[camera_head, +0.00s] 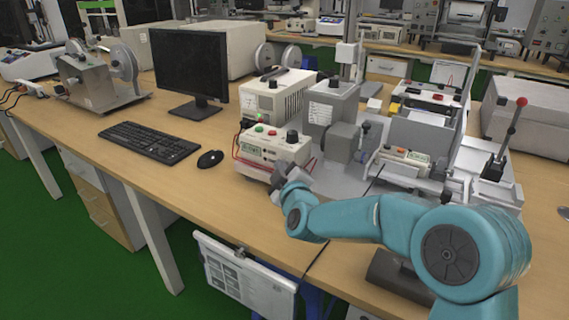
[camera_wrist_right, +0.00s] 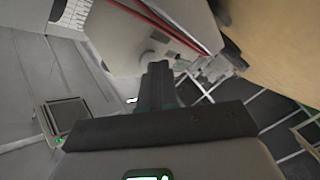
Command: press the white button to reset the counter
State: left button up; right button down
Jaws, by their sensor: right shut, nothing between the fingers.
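A cream control box (camera_head: 272,150) stands on the bench left of the grey test machine, with a green button, a red button and a black knob on top. My right gripper (camera_head: 284,173) is at its front right lower side. In the right wrist view, my right gripper (camera_wrist_right: 158,72) has its fingers together and empty, pointing at a pale box face (camera_wrist_right: 120,35). A small pale round part (camera_wrist_right: 147,58), possibly the white button, shows just beside the fingertips; I cannot tell whether they touch. In the head view I cannot make out the white button. My left gripper is not in view.
A red cable (camera_wrist_right: 165,25) crosses the box face near the fingers. The grey test machine (camera_head: 330,110) stands close on the right. A black mouse (camera_head: 210,159), keyboard (camera_head: 149,142) and monitor (camera_head: 191,70) are to the left.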

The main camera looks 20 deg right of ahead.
jog(key=shift+s+a, duration=0.5)
jog(key=shift+a, duration=0.1)
jog(key=s+a, duration=0.1)
jog(key=a, duration=0.1)
jog(key=s+a, duration=0.2)
dwell(0.4)
dwell(0.6)
